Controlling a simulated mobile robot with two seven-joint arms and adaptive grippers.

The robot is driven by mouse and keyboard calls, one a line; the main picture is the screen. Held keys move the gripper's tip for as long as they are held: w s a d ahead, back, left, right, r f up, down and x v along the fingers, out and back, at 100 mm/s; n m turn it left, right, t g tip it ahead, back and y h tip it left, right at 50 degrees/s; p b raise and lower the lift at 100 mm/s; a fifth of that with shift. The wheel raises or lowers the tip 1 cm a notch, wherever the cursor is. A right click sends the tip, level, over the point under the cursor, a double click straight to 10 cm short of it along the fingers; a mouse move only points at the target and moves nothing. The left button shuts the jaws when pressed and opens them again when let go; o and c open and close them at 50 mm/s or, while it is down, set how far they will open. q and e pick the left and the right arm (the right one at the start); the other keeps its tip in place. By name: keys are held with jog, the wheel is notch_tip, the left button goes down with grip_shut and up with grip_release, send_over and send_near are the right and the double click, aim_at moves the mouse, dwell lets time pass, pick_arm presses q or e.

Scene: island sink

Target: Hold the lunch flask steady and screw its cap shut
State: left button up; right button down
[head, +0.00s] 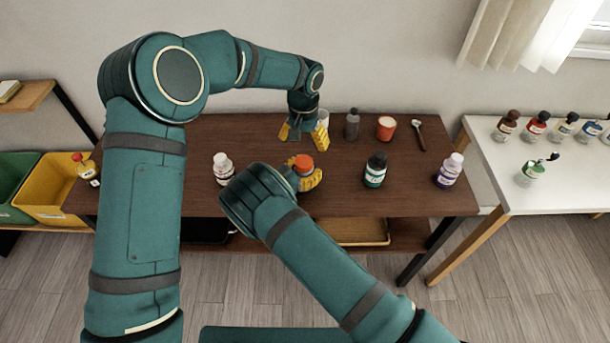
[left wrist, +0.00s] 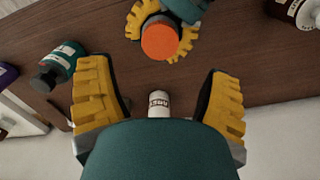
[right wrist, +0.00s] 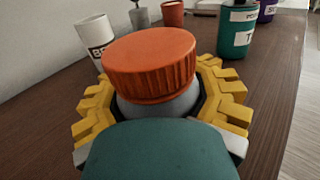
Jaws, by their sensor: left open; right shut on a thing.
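The lunch flask (right wrist: 160,108) has a grey body and an orange ribbed cap (right wrist: 150,65) sitting on its top. The cap also shows in the head view (head: 303,164) and in the left wrist view (left wrist: 159,42). Whether the cap is fully tight cannot be told. My right gripper (head: 308,182) is shut around the flask's body, below the cap, and hides much of it. The flask is upright near the middle of the brown table. My left gripper (head: 304,138) is open, fingers downward, behind the flask and apart from its cap.
A white cup (head: 323,117) stands close by my left gripper. A grey bottle (head: 352,125), red cup (head: 386,128) and spoon (head: 420,134) are at the back right.

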aim_at(304, 161)
pick_arm(q)
jog(key=shift+f, duration=0.15)
jog(key=shift+f, duration=3.9)
jog(key=c, duration=1.3)
jog(key=o, duration=1.4)
jog(key=shift+c, duration=0.2)
notch_tip(304, 161, up, 12)
